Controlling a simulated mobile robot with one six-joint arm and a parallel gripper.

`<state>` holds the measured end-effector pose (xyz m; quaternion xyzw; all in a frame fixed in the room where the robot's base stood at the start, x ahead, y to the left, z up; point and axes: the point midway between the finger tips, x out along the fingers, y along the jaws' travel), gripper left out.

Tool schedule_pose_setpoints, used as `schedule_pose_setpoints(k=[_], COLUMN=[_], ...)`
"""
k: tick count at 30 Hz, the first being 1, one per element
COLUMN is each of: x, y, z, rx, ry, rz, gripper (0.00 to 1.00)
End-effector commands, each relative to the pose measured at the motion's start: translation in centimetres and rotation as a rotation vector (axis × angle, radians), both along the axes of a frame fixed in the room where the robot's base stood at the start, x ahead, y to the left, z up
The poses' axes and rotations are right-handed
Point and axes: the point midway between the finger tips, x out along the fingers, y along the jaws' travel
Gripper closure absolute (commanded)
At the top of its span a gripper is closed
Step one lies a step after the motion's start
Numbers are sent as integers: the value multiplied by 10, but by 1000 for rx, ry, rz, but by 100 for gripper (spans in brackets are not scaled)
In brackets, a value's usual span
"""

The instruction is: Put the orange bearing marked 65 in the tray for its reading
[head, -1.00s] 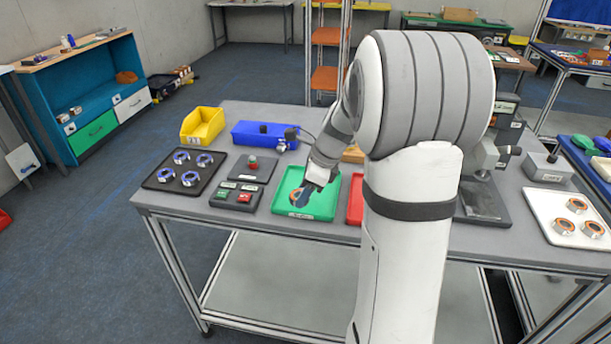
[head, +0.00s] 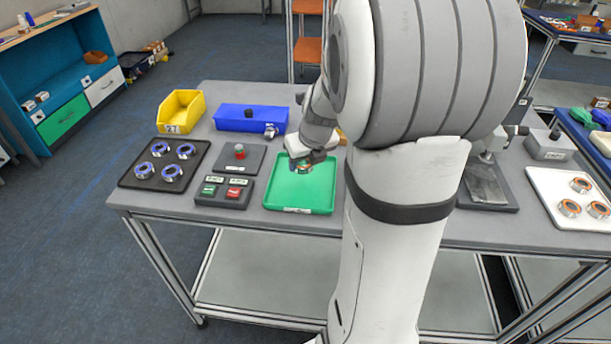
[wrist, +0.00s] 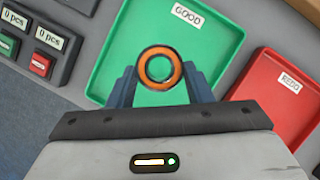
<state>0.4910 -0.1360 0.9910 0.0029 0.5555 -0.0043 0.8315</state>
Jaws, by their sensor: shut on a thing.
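My gripper (wrist: 160,78) is shut on an orange-ringed bearing (wrist: 145,68), with one blue-grey finger on each side of it. The bearing's open bore faces the wrist camera, and no number can be read on it. Behind it is the green tray (wrist: 120,82), labelled GOOD. In the head view my gripper (head: 308,160) and the bearing (head: 303,169) are over the back part of the green tray (head: 300,196). I cannot tell whether the bearing touches the tray floor. The red tray (wrist: 265,92), labelled REDO, is to the right.
A black tray (head: 127,180) holds several blue bearings. A white tray (head: 553,214) holds orange bearings at the far right. A box with green and red buttons (head: 222,193) stands left of the green tray. My arm hides the middle of the bench.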

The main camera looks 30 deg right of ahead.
Motion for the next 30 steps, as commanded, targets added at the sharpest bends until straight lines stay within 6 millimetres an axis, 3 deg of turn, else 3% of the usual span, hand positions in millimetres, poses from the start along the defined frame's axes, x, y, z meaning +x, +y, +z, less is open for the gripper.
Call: schedule_pose_setpoints(k=[12,23,24,30], x=[0,0,0,0], y=[0,0,0,0], z=[-47,-52,-53,-52], rx=[1,-1,0,0], ry=[1,-1,0,-1], rz=[1,2,2,3], gripper=[85,85,53,37])
